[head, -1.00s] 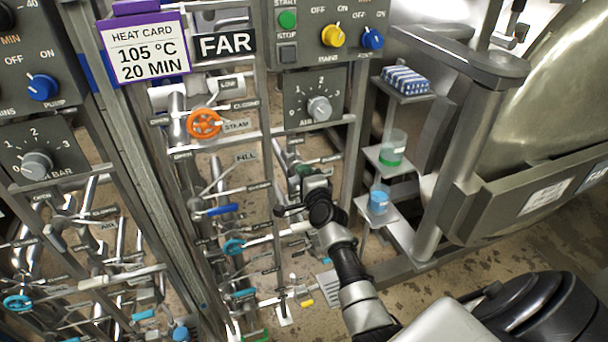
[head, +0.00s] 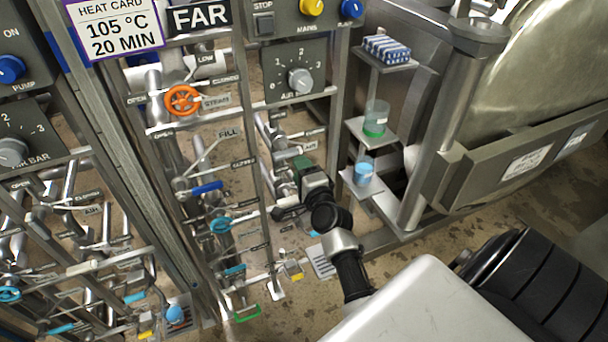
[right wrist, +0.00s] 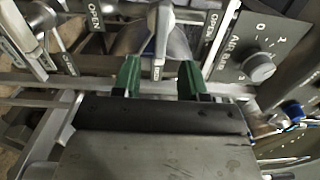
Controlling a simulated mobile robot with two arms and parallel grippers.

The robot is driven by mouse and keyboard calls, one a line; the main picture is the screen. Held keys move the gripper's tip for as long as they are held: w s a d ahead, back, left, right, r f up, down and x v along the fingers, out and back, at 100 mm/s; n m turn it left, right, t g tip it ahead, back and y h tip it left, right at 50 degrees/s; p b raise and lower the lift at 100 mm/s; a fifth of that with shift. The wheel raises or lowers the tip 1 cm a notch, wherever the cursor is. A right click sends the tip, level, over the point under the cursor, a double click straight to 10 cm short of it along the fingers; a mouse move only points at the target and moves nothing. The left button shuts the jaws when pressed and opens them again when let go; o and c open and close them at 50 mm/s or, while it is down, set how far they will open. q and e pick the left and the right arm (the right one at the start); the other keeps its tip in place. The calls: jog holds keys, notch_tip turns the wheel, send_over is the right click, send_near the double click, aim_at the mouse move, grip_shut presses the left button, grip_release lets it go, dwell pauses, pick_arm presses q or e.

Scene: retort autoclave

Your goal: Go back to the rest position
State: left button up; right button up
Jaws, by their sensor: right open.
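My right gripper (head: 303,165) reaches from the lower right toward the pipework under the AIR dial of the FAR panel. In the right wrist view my right gripper (right wrist: 160,78) has two green fingers standing apart. A metal lever handle (right wrist: 163,40) shows past the gap between them, and I see nothing clamped. Whether the fingers touch any pipe is hard to tell. My left gripper is not in the head view.
The FAR panel has an orange wheel (head: 183,100), a blue lever (head: 207,188) and a grey AIR dial (head: 300,80). Small shelves to the right hold a blue-striped rack (head: 387,49), a green-based jar (head: 375,120) and a blue container (head: 364,172). The large vessel (head: 530,75) stands at the right.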

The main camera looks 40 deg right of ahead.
jog(key=shift+v, duration=0.9)
jog(key=s+a+f+n+g+y, duration=0.1)
jog(key=s+a+f+n+g, duration=0.25)
jog(key=f, duration=0.65)
jog(key=s+a+f+n+g+y, duration=0.2)
jog(key=s+a+f+n, duration=0.15)
jog(key=f, duration=0.65)
jog(key=s+a+f+n+g+y, duration=0.1)
jog(key=s+a+f+n+g, duration=0.2)
jog(key=f, duration=0.7)
jog(key=s+a+f+n+g, duration=0.1)
jog(key=s+f+n+g, duration=0.3)
jog(key=s+f, duration=0.5)
jog(key=s+a+f+n+g, duration=0.1)
jog(key=s+f+n+g, duration=0.3)
jog(key=s, duration=2.1)
notch_tip(320, 180, down, 5)
jog(key=n, duration=0.5)
jog(key=shift+a, duration=0.15)
jog(key=shift+w+f, duration=0.1)
jog(key=shift+f, duration=0.05)
